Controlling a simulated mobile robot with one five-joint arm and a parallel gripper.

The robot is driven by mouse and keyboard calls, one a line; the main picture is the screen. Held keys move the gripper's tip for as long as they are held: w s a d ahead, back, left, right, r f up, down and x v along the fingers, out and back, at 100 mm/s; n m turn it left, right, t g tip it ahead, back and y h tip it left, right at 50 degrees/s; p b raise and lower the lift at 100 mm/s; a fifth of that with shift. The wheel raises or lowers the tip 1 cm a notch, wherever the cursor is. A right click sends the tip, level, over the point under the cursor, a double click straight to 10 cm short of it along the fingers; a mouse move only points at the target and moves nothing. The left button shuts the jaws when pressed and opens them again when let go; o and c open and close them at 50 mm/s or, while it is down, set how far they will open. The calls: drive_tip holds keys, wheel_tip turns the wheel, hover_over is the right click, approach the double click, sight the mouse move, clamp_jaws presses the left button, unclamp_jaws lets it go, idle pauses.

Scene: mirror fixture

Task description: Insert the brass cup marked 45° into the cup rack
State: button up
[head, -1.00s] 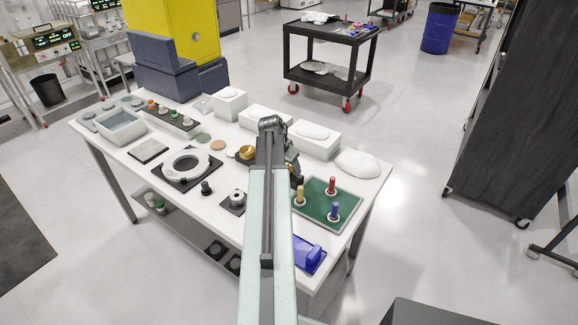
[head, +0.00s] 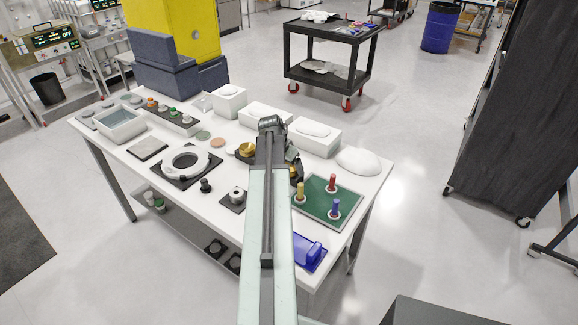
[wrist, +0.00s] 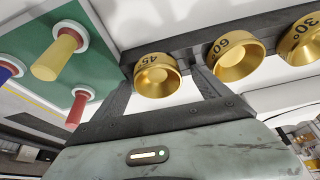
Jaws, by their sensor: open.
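The brass cup marked 45° (wrist: 157,76) is in the wrist view, its marking upside down, at the dark bar of the cup rack (wrist: 190,40). My gripper (wrist: 161,70) is open, with one finger on each side of this cup. I cannot tell whether the fingers touch it, or how the cup is seated. The brass cups marked 60° (wrist: 237,57) and 30° (wrist: 303,42) sit along the bar to the right. In the head view my arm hides most of the rack; a brass cup (head: 247,149) shows left of it.
A green board (head: 328,203) with red, yellow and blue pegs lies right of my arm. White boxes (head: 314,137) stand behind the rack.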

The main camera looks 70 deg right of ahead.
drive_tip(key=p+v, duration=0.7)
drive_tip(key=v, duration=0.1)
drive_tip(key=shift+s+d, duration=0.1)
drive_tip(key=shift+f, duration=0.1)
